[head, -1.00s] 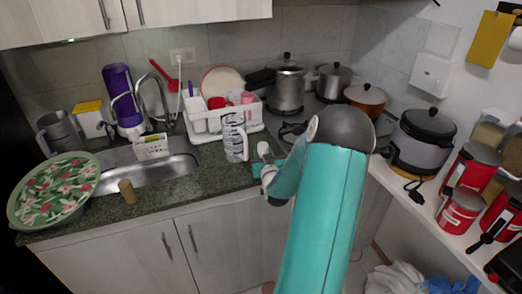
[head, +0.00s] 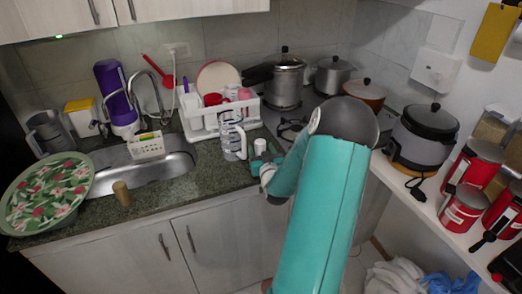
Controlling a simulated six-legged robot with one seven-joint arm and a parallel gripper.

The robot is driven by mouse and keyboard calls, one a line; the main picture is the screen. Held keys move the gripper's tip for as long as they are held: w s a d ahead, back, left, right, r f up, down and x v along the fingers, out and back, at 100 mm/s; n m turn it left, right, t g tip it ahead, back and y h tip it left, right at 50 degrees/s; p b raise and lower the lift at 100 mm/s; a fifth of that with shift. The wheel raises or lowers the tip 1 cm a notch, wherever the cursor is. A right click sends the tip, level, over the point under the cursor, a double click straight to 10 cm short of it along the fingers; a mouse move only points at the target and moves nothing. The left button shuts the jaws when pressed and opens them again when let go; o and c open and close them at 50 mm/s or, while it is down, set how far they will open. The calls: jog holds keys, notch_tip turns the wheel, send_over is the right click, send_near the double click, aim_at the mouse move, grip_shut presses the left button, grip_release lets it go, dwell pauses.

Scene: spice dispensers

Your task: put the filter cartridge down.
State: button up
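A small white cylinder (head: 260,146), which looks like the filter cartridge, is at the front right of the granite counter (head: 205,185). It shows just beyond the end of my gripper (head: 263,160). My gripper is small in the picture and partly hidden by my own wrist and forearm. I cannot tell whether its fingers are around the cylinder or apart from it. I also cannot tell whether the cylinder's base touches the counter. A clear, striped pitcher (head: 232,135) stands upright just left of my gripper.
A white dish rack (head: 195,128) stands behind the pitcher. A stove with pots (head: 285,82) is behind. Counter left of the pitcher's front is clear.

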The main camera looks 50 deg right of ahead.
jog(key=shift+w+f, duration=0.1)
jog(key=shift+w, duration=0.1)
jog(key=shift+s+r, duration=0.15)
jog(key=shift+r, duration=0.05)
jog(key=v, duration=1.2)
jog(key=w+a+r+n+y, duration=0.1)
jog(key=w+a, duration=0.1)
jog(key=w+a+r+n+y, duration=0.1)
jog(key=w+a, duration=0.2)
jog(key=w+a+r+n+g+y, duration=0.1)
jog(key=w+a+r+y, duration=0.1)
jog(key=w+a, duration=0.1)
jog(key=shift+w+n, duration=0.25)
jog(key=shift+n, duration=0.05)
jog(key=s+a+r+n+g+y, duration=0.15)
jog(key=a+r, duration=0.35)
jog(key=a, duration=0.6)
jog(key=s+a+r+n+g+y, duration=0.1)
jog(key=a+r+g+y, duration=0.25)
jog(key=a, duration=0.75)
jog(key=s+a+r+n+g+y, duration=0.2)
jog(key=s+a+r, duration=0.1)
jog(key=s+a, duration=0.7)
jog(key=shift+s+a+r+y, duration=0.3)
jog(key=shift+a, duration=0.2)
